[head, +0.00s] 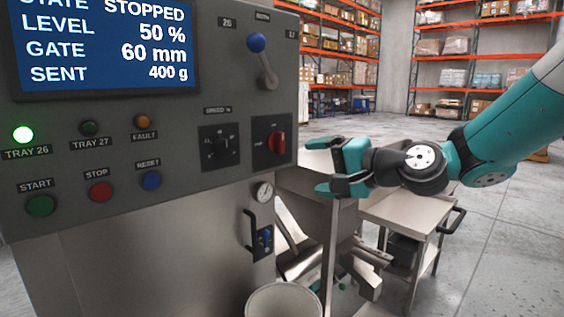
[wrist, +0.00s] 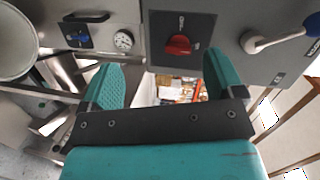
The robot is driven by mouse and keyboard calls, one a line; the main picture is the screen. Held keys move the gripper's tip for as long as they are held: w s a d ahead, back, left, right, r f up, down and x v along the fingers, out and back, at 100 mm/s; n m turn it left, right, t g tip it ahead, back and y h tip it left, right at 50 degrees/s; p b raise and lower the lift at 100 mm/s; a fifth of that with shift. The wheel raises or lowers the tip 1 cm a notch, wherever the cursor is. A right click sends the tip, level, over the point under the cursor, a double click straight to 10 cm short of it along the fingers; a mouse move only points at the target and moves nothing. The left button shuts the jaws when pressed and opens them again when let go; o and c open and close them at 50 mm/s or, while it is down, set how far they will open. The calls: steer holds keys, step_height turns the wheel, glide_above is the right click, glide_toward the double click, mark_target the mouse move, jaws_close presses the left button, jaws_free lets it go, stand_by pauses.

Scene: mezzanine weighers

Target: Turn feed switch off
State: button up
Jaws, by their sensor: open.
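A red rotary knob (head: 276,142) on a black plate sits at the right edge of the grey control panel; I take it as the feed switch, but its small labels are not legible. Its grip looks roughly upright in the head view. The wrist view shows the red knob (wrist: 179,45) beyond and between the finger tips. My gripper (head: 328,168) is open and empty, to the right of the knob and apart from it. The gripper also shows in the wrist view (wrist: 162,75). The screen (head: 105,45) reads STOPPED, level 50 %, gate 60 mm, sent 400 g.
A black dial (head: 217,148) is left of the red knob, a blue-tipped lever (head: 263,62) above. The TRAY 26 lamp (head: 23,134) glows green. START, STOP and RESET buttons are at lower left. A gauge (head: 264,192) and white bucket (head: 284,301) are below; a metal cart (head: 405,214) stands right.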

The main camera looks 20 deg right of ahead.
steer(key=w+d+m+t+h, duration=0.1)
steer(key=w+d+m+t, duration=0.2)
steer(key=d, duration=0.2)
steer(key=p, duration=0.7)
glide_toward(283, 144)
steer(key=shift+m, duration=0.4)
steer(key=x, duration=0.9)
steer(key=shift+a+r, duration=0.1)
steer(key=shift+r, duration=0.05)
steer(key=shift+w+a, duration=0.2)
steer(key=shift+w, duration=0.3)
steer(key=c, duration=0.9)
